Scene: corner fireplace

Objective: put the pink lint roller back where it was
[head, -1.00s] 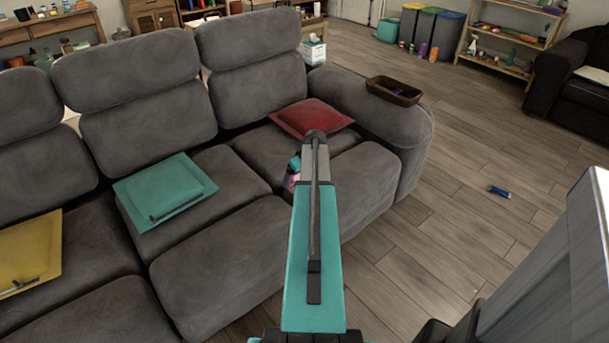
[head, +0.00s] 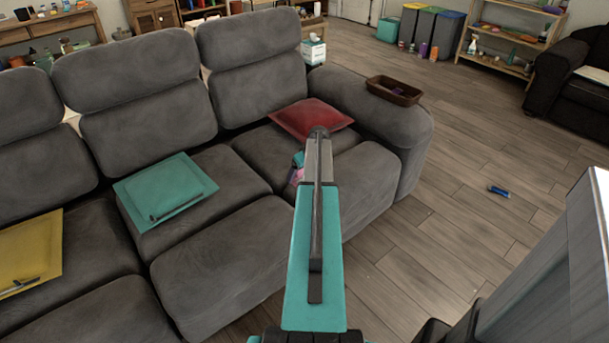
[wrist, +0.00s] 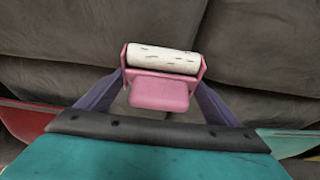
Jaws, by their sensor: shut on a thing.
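The pink lint roller (wrist: 160,92) with its white roll is held between the purple fingers of my gripper (wrist: 161,86) in the wrist view. My gripper is shut on it, with the roll facing away from my wrist. In the head view only a small pink part of the lint roller (head: 297,177) shows beside my arm, in front of the right seat of the grey sofa (head: 210,270). My arm hides most of the roller and the gripper there. I cannot tell the exact height of the roller above the seat.
A red cushion (head: 311,121), a teal cushion (head: 165,190) and a yellow cushion (head: 30,248) lie on the sofa; thin grey objects rest on the teal and yellow ones. A brown tray (head: 394,91) sits on the armrest. A blue object (head: 498,191) lies on otherwise open floor at right.

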